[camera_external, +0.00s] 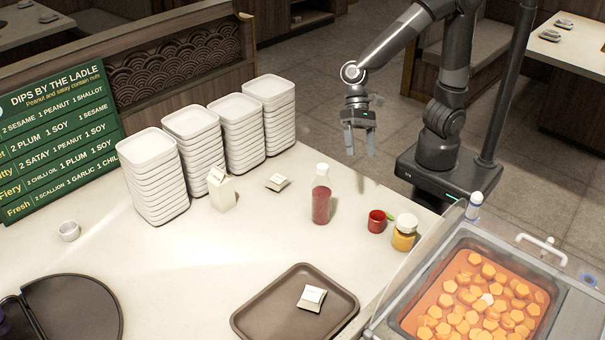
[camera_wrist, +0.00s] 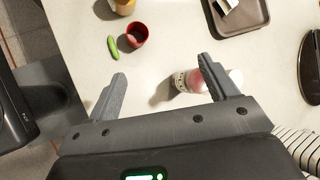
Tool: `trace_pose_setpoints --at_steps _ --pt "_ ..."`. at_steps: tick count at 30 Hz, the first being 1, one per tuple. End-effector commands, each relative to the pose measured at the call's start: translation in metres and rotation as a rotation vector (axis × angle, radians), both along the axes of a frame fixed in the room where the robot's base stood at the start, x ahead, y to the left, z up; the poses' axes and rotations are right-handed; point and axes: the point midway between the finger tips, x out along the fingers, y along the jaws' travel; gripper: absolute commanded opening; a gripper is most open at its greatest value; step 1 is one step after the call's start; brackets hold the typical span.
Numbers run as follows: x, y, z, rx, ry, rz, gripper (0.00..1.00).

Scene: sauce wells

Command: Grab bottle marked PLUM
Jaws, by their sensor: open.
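A clear bottle with dark red sauce and a pale cap (camera_external: 321,197) stands upright on the counter near its back right edge. No PLUM marking is readable on it. It also shows in the wrist view (camera_wrist: 184,82), with a pale label band, partly hidden behind my right-hand finger. My gripper (camera_external: 359,142) is open and empty, pointing down beyond the counter edge, to the right of and above the bottle. In the wrist view my gripper (camera_wrist: 162,72) has its fingers wide apart, with bare counter between them and the bottle at the right-hand finger.
A red cup (camera_external: 376,222) and a yellow jar (camera_external: 404,233) stand right of the bottle; a green item lies by the cup. A brown tray (camera_external: 250,318) lies in front. A carton (camera_external: 222,190) and stacked white dishes (camera_external: 152,180) stand left. Counter around the bottle is clear.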

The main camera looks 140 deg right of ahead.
Motion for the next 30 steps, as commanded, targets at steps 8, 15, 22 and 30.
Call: trace_pose_setpoints --at_steps 8,15,22,30 --pt "0.044 -0.071 -0.057 0.356 0.131 -0.476 0.79" --pt "0.063 -0.071 -0.108 0.738 0.081 -0.663 0.79" --pt "0.068 -0.054 -0.122 0.977 -0.144 -0.754 0.79" --pt "0.063 -0.052 -0.122 1.037 -0.338 -0.849 0.79"
